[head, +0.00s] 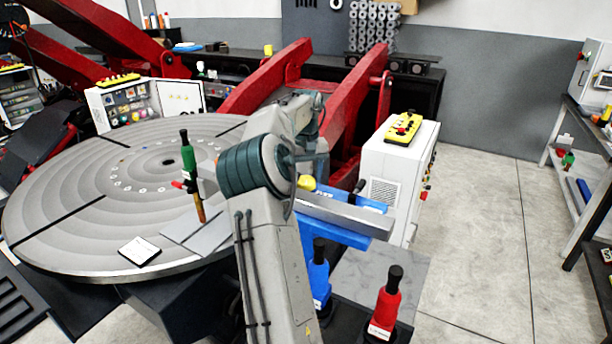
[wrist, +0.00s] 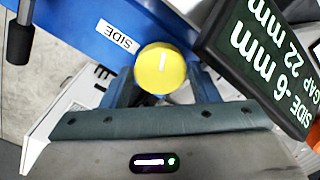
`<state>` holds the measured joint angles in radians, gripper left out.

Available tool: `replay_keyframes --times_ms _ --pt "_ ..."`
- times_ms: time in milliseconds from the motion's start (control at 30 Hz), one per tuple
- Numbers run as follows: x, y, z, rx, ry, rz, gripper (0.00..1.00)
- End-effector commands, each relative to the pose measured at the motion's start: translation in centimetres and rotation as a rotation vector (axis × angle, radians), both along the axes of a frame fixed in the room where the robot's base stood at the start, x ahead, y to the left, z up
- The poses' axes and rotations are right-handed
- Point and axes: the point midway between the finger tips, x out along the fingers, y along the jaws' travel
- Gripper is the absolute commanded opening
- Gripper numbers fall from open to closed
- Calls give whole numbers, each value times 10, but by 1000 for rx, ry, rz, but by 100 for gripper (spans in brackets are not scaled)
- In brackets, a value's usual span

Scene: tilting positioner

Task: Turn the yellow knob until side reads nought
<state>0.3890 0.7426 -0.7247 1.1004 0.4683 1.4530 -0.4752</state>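The round yellow knob (wrist: 160,70) sits beside the blue bar (wrist: 75,25) with its white SIDE label (wrist: 118,37). It also shows in the head view (head: 306,183), on the blue part at the turntable's right edge. My gripper (wrist: 162,82) has one finger on either side of the knob. Both fingers meet its edges with no gap showing, so it looks shut on the knob; the contact faces are hidden. The dark display (wrist: 265,60) at the right of the wrist view reads SIDE -6 mm and GAP 22 mm.
The grey turntable (head: 80,190) fills the left, with a green-handled tool (head: 188,155) standing on it. Blue (head: 318,275) and red (head: 387,300) handled tools stand at front right. A white cabinet (head: 385,165) with a yellow control box (head: 403,128) is behind.

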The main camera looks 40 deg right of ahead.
Motion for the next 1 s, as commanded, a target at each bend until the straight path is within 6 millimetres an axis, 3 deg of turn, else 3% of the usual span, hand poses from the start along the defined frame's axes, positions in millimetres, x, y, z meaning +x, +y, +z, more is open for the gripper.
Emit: replay_keyframes --times_ms 33,100,567,1000 --pt "0 0 0 0 0 0 39" --pt "0 0 0 0 0 0 26" --pt "0 0 1 -1 -1 -88 27" --pt "0 -1 1 -1 -2 -461 27"
